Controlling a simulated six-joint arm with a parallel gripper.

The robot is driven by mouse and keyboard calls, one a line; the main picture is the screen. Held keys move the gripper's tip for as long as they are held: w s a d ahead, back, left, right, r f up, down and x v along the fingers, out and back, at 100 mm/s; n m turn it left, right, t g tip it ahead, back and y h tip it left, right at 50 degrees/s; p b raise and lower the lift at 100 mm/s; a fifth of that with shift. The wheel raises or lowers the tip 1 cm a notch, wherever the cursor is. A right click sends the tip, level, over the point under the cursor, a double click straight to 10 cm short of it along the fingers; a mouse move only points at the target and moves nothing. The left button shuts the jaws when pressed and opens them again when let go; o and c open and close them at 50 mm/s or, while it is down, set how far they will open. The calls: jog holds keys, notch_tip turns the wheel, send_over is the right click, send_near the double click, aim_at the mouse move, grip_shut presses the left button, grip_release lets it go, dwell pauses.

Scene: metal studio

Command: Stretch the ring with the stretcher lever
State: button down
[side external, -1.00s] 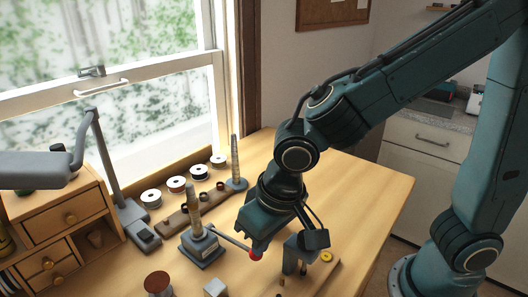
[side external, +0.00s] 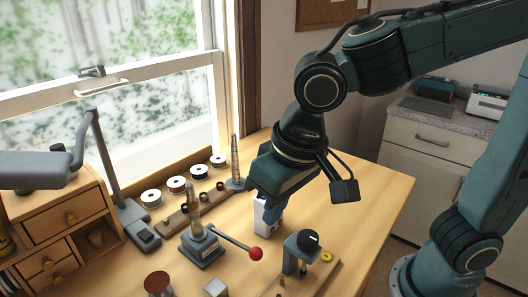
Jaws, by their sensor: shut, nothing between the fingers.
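The ring stretcher (side external: 202,248) stands on the wooden bench with a dark base and an upright tapered post. Its thin lever (side external: 233,242) points right and slightly toward the camera, ending in a red knob (side external: 256,254). I cannot make out a ring clearly on the post. My gripper (side external: 270,214) is shut and empty, pointing down behind and above the red knob, apart from it.
A small clamp-like stand (side external: 299,252) is to the right of the knob. A second tapered post (side external: 235,165) and several spools (side external: 177,184) stand near the window. A drawer cabinet (side external: 58,225) and grey lamp (side external: 95,150) are left. The bench's right side is clear.

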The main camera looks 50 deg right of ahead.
jog(key=shift+s+d+r, duration=0.1)
jog(key=shift+s+r, duration=0.55)
jog(key=shift+r, duration=0.35)
jog(key=shift+s+d+r, duration=0.1)
jog(key=shift+s+r, duration=0.55)
jog(key=shift+r, duration=0.35)
jog(key=c, duration=1.7)
grip_release()
jog(key=shift+o, duration=0.8)
jog(key=shift+w+a, duration=0.1)
jog(key=shift+w, duration=0.05)
jog(key=g+h, duration=0.2)
jog(key=h, duration=0.1)
send_over(244, 246)
jog(key=s+a, duration=0.1)
jog(key=a, duration=0.1)
jog(key=f, duration=0.1)
jog(key=shift+w+a+f+n+g, duration=0.35)
jog(key=shift+w+a+n+g, duration=0.05)
jog(key=shift+w+a, duration=0.05)
jog(key=shift+f, duration=0.15)
jog(key=shift+x, duration=6.8)
